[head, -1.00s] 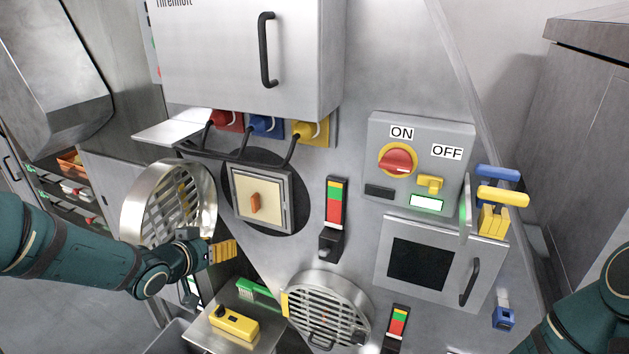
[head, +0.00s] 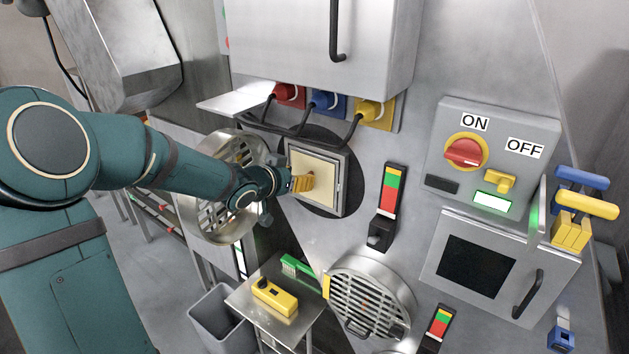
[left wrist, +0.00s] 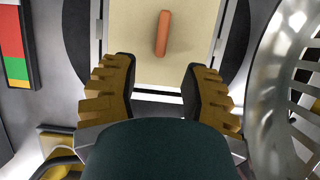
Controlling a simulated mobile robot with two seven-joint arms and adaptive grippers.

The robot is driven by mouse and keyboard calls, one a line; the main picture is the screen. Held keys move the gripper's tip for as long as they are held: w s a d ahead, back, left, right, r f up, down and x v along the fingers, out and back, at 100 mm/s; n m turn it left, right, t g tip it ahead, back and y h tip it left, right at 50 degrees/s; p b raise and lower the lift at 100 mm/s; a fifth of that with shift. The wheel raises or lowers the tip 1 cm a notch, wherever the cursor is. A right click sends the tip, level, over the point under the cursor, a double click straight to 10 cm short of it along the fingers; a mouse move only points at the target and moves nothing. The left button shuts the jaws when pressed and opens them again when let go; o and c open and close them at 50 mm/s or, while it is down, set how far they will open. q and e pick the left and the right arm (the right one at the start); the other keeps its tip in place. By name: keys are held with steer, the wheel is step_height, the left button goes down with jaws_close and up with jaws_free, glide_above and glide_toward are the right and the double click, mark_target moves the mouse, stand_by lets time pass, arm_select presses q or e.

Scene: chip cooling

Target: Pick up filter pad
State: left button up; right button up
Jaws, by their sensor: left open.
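The filter pad (head: 326,177) is a cream square in a grey metal frame on the panel. It also shows in the left wrist view (left wrist: 190,25), with an orange upright handle (left wrist: 162,33) at its middle. My left gripper (head: 306,183) is in front of the pad in the head view, its yellow fingers hiding most of the handle. In the left wrist view the left gripper (left wrist: 160,85) is open and empty, with its two fingers below the handle and to either side of it. My right gripper is not in view.
A round metal grille cover (head: 203,221) stands open left of the pad, close to my left arm. A second round grille (head: 367,300) is below right. A small metal table (head: 288,325) holds a yellow device (head: 275,297) and a green brush (head: 298,267).

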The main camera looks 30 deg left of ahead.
arm_select(q)
steer(key=b+x, duration=0.1)
steer(key=x, duration=0.4)
steer(key=shift+w+r, duration=0.1)
steer(key=shift+r, duration=0.1)
steer(key=shift+o, duration=0.3)
jaws_close()
